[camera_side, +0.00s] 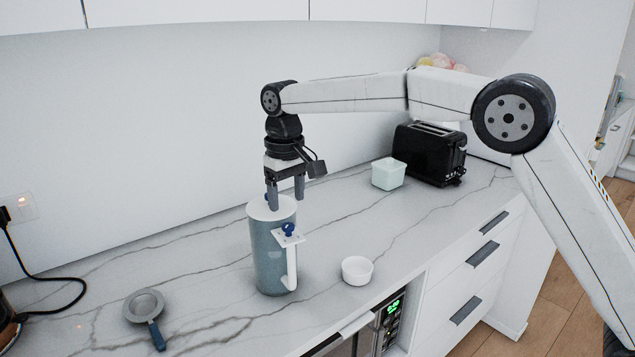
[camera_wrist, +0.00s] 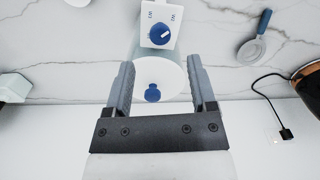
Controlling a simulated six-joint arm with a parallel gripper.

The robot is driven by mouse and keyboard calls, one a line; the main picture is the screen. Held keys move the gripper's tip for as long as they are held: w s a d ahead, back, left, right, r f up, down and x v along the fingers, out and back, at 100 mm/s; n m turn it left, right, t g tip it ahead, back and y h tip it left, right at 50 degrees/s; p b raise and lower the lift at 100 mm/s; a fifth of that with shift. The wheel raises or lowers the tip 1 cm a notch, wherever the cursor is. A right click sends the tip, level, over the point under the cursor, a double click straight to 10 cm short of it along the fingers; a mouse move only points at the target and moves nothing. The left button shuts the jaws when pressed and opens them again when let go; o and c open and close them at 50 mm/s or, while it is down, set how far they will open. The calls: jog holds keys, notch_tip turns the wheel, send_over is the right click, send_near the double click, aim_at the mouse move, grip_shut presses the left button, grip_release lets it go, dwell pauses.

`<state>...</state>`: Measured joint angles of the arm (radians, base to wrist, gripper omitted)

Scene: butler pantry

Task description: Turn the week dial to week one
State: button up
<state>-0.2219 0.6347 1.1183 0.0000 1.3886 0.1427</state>
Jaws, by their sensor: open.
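A tall blue-grey canister (camera_side: 268,262) with a white lid (camera_side: 258,212) and a white side handle (camera_side: 292,268) stands upright on the counter. A white plate (camera_side: 283,238) at its upper side carries the blue week dial (camera_side: 289,230). In the wrist view the dial (camera_wrist: 160,33) has a pale pointer mark, and small labels sit on the plate either side; the exact setting is hard to read. My gripper (camera_side: 285,200) is open, pointing down over the lid. In the wrist view a blue lid knob (camera_wrist: 152,93) shows between the fingers, apart from both.
A white bowl (camera_side: 357,269) stands right of the canister, and a grey strainer (camera_side: 145,306) lies left. A pale green container (camera_side: 388,174) and a black toaster (camera_side: 430,152) stand at the back right. Counter around the canister is clear.

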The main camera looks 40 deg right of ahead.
aim_at(288, 225)
jog(key=shift+f, duration=2.6)
grip_shut()
